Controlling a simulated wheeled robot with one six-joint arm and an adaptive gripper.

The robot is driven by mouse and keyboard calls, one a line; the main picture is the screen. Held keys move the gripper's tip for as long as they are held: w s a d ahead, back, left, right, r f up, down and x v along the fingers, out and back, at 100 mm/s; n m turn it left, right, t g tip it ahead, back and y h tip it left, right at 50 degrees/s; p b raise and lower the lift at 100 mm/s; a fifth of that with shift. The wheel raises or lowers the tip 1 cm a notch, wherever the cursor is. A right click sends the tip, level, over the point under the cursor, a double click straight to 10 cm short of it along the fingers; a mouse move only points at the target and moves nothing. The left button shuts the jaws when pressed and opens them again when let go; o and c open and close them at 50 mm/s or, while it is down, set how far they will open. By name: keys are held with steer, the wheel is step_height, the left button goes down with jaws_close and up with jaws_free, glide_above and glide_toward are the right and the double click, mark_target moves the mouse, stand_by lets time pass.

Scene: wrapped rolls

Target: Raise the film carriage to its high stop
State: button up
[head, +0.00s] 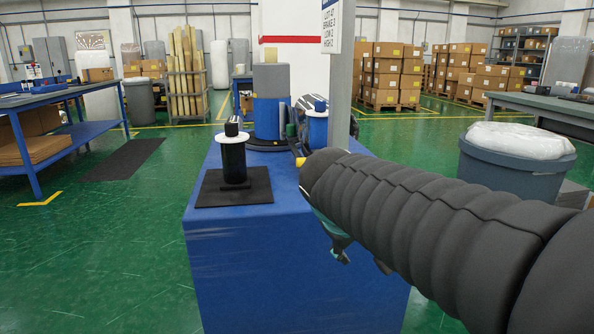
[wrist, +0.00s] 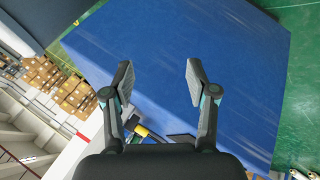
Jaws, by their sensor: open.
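A grey upright mast (head: 340,92) stands at the back right of a blue-covered table (head: 235,250). A small blue roll (head: 317,130) with a white top disc is beside it. I cannot tell for sure which part is the film carriage; my arm hides the mast's lower part. A yellow tip (head: 300,161) shows at the arm's edge, and a yellow-and-black part (wrist: 146,133) shows behind the fingers in the wrist view. My gripper (wrist: 158,64) is open and empty, with blue cover between its fingers. In the head view it is mostly hidden under my arm.
A black roll (head: 233,162) with a white disc stands on a black mat (head: 207,190) on the table. A larger blue cylinder with a grey top (head: 270,105) stands behind. A sign (head: 331,25) hangs at the mast.

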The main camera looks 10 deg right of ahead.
steer(key=w+a+r+n+t+h+b, duration=0.1)
steer(key=w+a+n+h+b, duration=0.1)
steer(key=w, duration=0.7)
steer(key=w+a+r+n+t+h+b, duration=0.1)
steer(key=w+a+h, duration=0.1)
steer(key=w, duration=0.6)
steer(key=n+t+h+b, duration=0.3)
steer(key=t, duration=0.1)
glide_toward(297, 163)
steer(key=x, duration=1.1)
steer(key=shift+w+d+f, duration=0.15)
steer(key=shift+w+d, duration=0.05)
steer(key=shift+d, duration=0.05)
jaws_close()
